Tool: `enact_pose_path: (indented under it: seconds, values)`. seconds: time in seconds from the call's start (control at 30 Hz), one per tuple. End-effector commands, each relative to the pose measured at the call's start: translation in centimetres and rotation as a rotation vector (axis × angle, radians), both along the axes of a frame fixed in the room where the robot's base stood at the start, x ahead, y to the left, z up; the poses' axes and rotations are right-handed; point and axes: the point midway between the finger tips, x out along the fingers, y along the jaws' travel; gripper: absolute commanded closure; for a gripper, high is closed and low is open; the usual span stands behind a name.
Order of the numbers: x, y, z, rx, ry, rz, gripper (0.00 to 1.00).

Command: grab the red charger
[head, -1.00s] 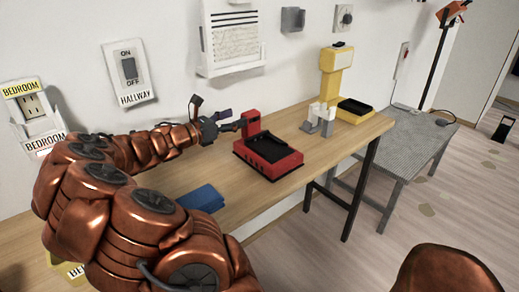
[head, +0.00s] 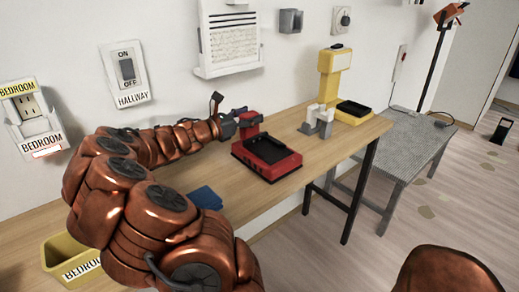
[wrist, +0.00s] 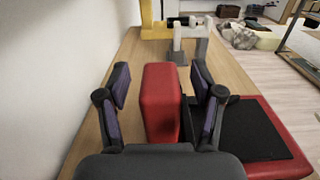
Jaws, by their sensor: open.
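The red charger (head: 266,157) stands on the wooden table, with a low base, a black pad on top and an upright red block at its back left. In the wrist view the upright block (wrist: 161,100) stands between the two fingers of my gripper (wrist: 161,92), with a gap showing on the left side and a smaller one on the right. The charger's base with its black pad (wrist: 250,129) extends to the right. My gripper is open around the block. In the head view my gripper (head: 240,118) is partly hidden by my arm.
A white and grey stand (head: 317,120) and a yellow device (head: 334,78) stand farther along the table (head: 290,189). A blue item (head: 204,197) lies nearer, and a yellow bin (head: 62,256) is at lower left. The wall (head: 180,70) runs close along the left.

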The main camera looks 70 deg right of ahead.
Motion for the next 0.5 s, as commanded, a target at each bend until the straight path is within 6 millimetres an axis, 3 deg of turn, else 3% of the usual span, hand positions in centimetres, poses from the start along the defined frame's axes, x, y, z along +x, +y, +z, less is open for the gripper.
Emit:
enact_pose_path:
  seconds: [0.07, 0.5]
  values:
    - [0.00, 0.01, 0.00, 0.000, 0.000, 0.000, 0.33]
    - [0.01, 0.03, -0.01, 0.000, 0.000, 0.000, 0.79]
